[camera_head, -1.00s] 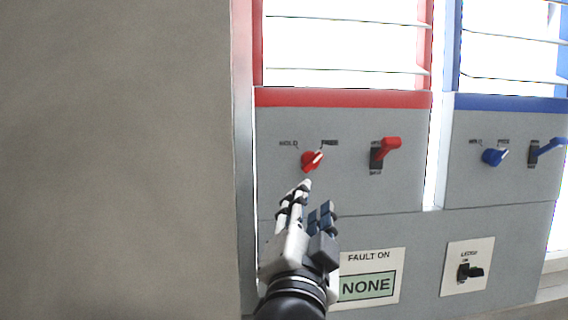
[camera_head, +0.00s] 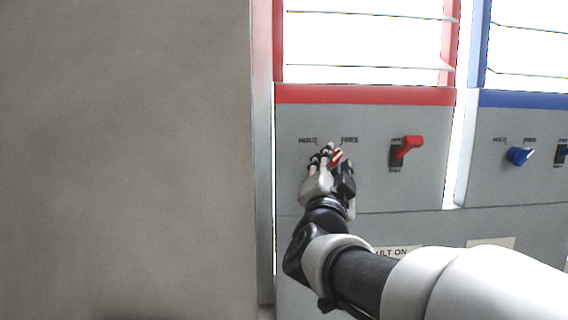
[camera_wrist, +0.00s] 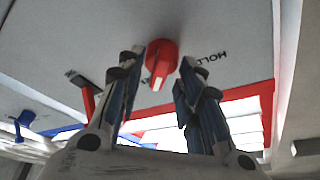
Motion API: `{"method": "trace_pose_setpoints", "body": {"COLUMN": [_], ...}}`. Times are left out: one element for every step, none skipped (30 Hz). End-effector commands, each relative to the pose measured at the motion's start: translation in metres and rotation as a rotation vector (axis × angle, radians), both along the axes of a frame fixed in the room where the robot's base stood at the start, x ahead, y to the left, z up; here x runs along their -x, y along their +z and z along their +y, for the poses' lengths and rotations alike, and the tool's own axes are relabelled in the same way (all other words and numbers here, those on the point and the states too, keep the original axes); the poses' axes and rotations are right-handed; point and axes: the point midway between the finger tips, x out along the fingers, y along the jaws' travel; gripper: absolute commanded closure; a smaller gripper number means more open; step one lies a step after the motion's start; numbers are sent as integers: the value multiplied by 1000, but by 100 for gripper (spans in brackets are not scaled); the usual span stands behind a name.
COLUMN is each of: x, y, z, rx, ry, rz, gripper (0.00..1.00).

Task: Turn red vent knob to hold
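The red vent knob (camera_head: 337,158) sits on the grey panel below the red frame, under the HOLD label on the left and the FREE label on the right. Its white-marked pointer leans up and right, toward FREE. My gripper (camera_head: 328,153) is at the knob and hides part of it. In the wrist view, the knob (camera_wrist: 161,60) lies between the tips of my open gripper (camera_wrist: 161,66), one finger on each side. Narrow gaps show beside it, and I see no clear contact.
A red lever switch (camera_head: 407,147) stands right of the knob. A blue knob (camera_head: 519,156) is on the panel farther right. My arm covers much of the FAULT ON sign (camera_head: 393,252). A bare wall (camera_head: 125,150) fills the left. Red-framed louvres are above.

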Motion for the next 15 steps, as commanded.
{"method": "trace_pose_setpoints", "body": {"x": [0, 0, 0, 0, 0, 0, 0, 0, 0, 0, 0, 0, 0, 0, 0], "y": [0, 0, 0, 0, 0, 0, 0, 0, 0, 0, 0, 0, 0, 0, 0], "z": [0, 0, 0, 0, 0, 0, 0, 0, 0, 0, 0, 0, 0, 0, 0], "rx": [0, 0, 0, 0, 0, 0, 0, 0, 0, 0, 0, 0, 0, 0, 0], "ry": [0, 0, 0, 0, 0, 0, 0, 0, 0, 0, 0, 0, 0, 0, -1], "rz": [0, 0, 0, 0, 0, 0, 0, 0, 0, 0, 0, 0, 0, 0, -1], "gripper": [67, 67, 67, 68, 70, 73, 75, 77, 79, 81, 83, 86, 88, 90, 93]}}
